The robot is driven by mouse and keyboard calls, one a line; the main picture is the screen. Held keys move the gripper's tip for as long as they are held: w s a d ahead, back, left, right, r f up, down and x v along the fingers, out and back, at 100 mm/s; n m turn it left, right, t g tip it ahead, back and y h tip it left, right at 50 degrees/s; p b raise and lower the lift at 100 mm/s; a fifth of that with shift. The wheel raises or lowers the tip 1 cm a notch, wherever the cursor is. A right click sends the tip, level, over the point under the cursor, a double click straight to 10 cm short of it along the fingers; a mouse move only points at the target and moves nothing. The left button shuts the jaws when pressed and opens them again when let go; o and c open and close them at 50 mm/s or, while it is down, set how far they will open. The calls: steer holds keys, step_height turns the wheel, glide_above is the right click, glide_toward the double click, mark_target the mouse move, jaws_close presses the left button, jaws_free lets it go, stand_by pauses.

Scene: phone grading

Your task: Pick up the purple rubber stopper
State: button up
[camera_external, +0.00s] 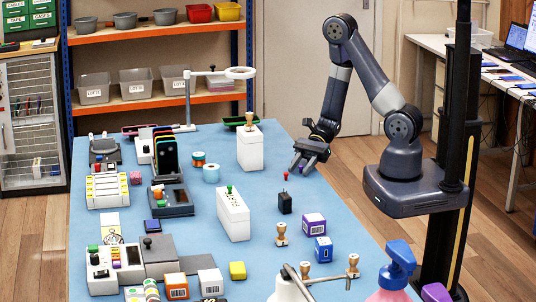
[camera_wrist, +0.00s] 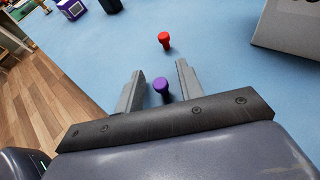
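The purple rubber stopper (camera_wrist: 161,87) stands between the two fingers of my gripper (camera_wrist: 158,88) in the wrist view. There is a visible gap on both sides, so the fingers are open around it and do not visibly touch it. In the external view my gripper (camera_external: 309,163) is low over the right part of the blue table. The purple stopper is a small spot (camera_external: 304,168) there, mostly hidden by the fingers. A red stopper (camera_wrist: 164,39) stands just beyond the fingertips; it also shows in the external view (camera_external: 286,175).
A white box (camera_external: 250,150) with a wooden-handled stamp on top stands left of my gripper. A black block (camera_external: 285,203), a purple box (camera_external: 314,223) and a blue box (camera_external: 323,249) stand nearer the camera. The blue table (camera_external: 270,185) is clear around the red stopper.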

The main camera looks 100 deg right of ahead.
steer(key=shift+c, duration=0.6)
jaws_close()
